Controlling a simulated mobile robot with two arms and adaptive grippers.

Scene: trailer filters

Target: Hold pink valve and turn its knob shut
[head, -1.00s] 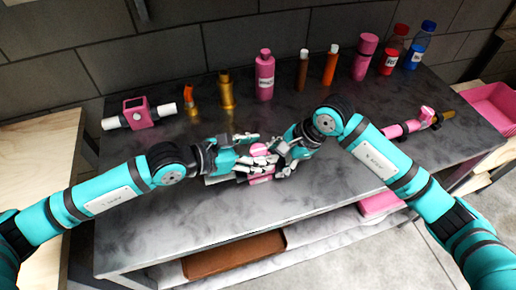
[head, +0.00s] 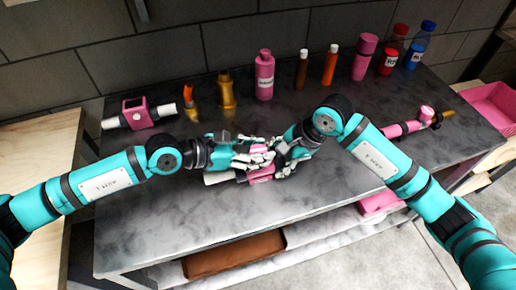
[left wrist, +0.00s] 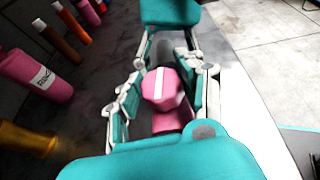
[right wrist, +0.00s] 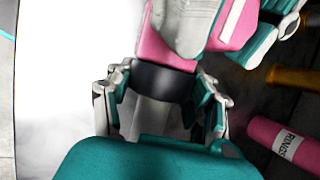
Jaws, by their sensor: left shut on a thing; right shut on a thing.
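The pink valve (head: 262,178) is held between my two grippers above the front middle of the dark table. Its pink knob (left wrist: 162,88), with a white stripe across the top, sits between the fingers of my left gripper (left wrist: 166,95), which is shut on it. My right gripper (right wrist: 158,100) is shut around the dark collar (right wrist: 160,80) and grey pipe end of the valve. The valve's pink body (right wrist: 165,48) shows just beyond those fingers. In the head view, the fingers hide much of the valve.
Several bottles stand along the back, including a pink bottle (head: 264,76). A pink fitting with white pipe ends (head: 136,112) lies at the back left. Another pink piece (head: 400,129) lies at the right, near a pink bin (head: 492,104). The table front is clear.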

